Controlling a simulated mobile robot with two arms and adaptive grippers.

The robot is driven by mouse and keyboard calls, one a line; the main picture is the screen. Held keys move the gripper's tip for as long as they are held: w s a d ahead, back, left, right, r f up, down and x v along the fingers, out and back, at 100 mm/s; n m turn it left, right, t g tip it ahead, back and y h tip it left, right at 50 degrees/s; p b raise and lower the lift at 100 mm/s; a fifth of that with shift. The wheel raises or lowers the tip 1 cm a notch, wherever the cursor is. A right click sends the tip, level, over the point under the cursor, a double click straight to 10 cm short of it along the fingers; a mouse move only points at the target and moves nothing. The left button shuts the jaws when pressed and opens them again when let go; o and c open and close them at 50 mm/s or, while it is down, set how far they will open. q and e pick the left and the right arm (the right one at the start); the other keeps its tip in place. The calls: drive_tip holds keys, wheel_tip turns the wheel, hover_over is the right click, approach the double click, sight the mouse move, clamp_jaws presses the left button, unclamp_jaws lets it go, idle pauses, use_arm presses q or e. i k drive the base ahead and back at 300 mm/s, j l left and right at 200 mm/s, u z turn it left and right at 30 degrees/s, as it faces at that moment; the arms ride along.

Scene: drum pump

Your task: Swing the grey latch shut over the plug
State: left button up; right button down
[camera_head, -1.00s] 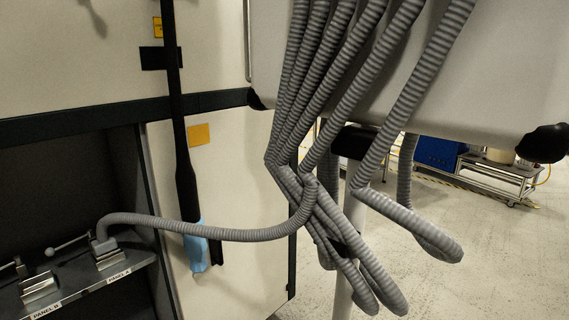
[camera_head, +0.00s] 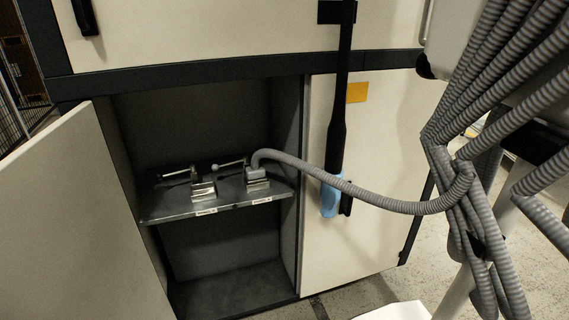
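A ribbed grey hose (camera_head: 375,203) runs from the right into an open cabinet. Its end is a grey plug (camera_head: 257,172), seated in the right-hand metal socket (camera_head: 257,185) on a shelf. A grey latch lever (camera_head: 230,163) with a knobbed end extends to the left of this plug, not over it. A second metal socket (camera_head: 203,190) stands to the left with no hose in it. Another similar lever (camera_head: 176,174) extends to its left. Neither gripper is in view.
The shelf (camera_head: 165,213) carries labels along its front edge. An open cabinet door (camera_head: 75,210) stands at left. A black bar with a blue lower part (camera_head: 331,198) hangs on the front at right. Several grey hoses (camera_head: 490,110) hang at far right.

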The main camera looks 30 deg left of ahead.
sight(215, 167)
drive_tip(key=u, duration=1.35)
